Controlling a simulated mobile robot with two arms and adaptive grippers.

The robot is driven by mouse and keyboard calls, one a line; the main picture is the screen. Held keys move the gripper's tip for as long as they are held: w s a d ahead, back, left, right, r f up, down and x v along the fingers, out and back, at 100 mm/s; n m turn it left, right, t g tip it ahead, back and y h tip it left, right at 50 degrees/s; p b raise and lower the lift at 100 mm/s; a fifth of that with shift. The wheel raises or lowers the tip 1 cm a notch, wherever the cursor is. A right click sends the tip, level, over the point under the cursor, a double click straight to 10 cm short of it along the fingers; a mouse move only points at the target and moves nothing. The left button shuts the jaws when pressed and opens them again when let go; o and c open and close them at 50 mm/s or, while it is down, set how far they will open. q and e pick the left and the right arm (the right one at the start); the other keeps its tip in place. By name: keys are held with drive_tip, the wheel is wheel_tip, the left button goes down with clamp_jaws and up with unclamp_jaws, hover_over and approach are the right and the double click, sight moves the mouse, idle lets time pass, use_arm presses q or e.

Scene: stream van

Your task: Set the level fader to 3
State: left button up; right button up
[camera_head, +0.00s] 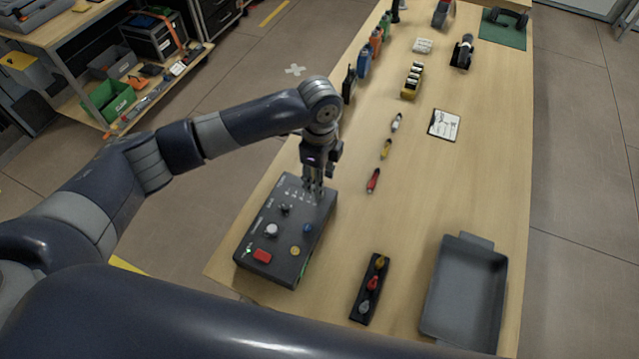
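The dark grey control box (258,225) sits on the left side of the wooden table, near its front left corner. Its top carries a red button (262,256), a yellow button (295,251), a blue button (308,228), a pale knob (271,230) and a small dark control (285,209). A row of small white marks shows near its far end. My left gripper (314,196) points down at that far end, its fingertips at or just above the surface. I cannot tell its opening, or whether it touches the level fader, which I cannot make out. My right gripper is out of view.
A grey tray (497,266) and a black rack with small coloured pieces (357,305) lie right of the box. Bare tabletop lies right of the box. My other arm crosses the bottom.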

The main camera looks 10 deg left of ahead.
use_arm(q)
drive_tip(key=f, duration=0.2)
drive_tip(key=w+f, duration=0.1)
drive_tip(key=f, duration=0.1)
drive_tip(key=shift+d+f+p, duration=0.1)
drive_tip(key=shift+f+p, duration=0.25)
drive_tip(key=shift+f, duration=0.05)
drive_tip(key=shift+s+f, duration=0.2)
drive_tip(key=shift+f, duration=0.3)
drive_tip(key=shift+w, duration=0.1)
clamp_jaws()
drive_tip(key=shift+w+f, duration=0.1)
